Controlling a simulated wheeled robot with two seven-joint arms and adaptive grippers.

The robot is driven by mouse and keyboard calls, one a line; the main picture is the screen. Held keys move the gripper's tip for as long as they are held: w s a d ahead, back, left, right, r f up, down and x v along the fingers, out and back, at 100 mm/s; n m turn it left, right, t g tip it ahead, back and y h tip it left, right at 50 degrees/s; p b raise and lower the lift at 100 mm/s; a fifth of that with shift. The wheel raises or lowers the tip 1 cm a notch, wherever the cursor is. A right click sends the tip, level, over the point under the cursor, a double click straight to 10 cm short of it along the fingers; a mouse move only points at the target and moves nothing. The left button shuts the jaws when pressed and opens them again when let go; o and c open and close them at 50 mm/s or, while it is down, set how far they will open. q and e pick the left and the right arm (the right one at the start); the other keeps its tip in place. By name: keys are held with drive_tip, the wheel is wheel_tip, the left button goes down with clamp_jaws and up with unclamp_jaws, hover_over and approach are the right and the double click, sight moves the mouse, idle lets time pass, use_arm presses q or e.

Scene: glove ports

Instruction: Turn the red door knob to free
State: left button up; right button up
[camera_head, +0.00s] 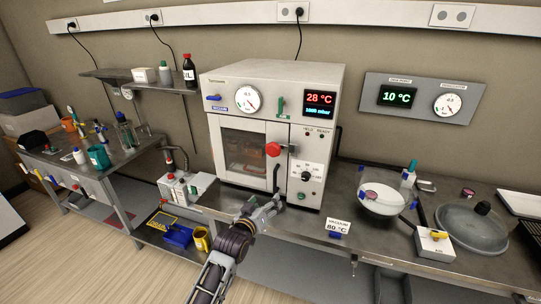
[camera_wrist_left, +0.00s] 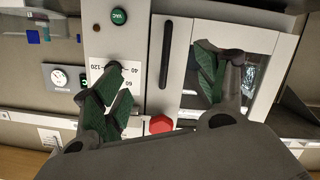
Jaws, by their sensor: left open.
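The red door knob (camera_head: 273,149) is on the front of the white vacuum oven (camera_head: 222,88), at the right edge of its windowed door (camera_head: 243,153). A metal latch piece (camera_head: 291,149) sits just right of it. My left gripper (camera_head: 266,208) is open and empty, below the knob and apart from it, in front of the oven's lower edge. In the left wrist view, the picture is upside down; the gripper's green-padded fingers (camera_wrist_left: 160,88) are spread wide. There the red knob (camera_wrist_left: 161,124) shows low between them, partly cut off by the gripper body. My right gripper is not in view.
A dark vertical door handle (camera_head: 276,178) lies below the knob, and a black dial (camera_head: 306,176) to its right. A side bench holds bottles at left.

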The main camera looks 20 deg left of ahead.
use_arm(q)
drive_tip(key=s+a+r+n+t, duration=0.1)
drive_tip(key=s+r+t, duration=0.1)
drive_tip(key=r, duration=1.2)
drive_tip(key=shift+s+a+r+t+b, duration=0.2)
drive_tip(key=shift+s+a+t+b, duration=0.1)
drive_tip(key=shift+s+a+b, duration=0.15)
drive_tip(key=shift+w, duration=0.15)
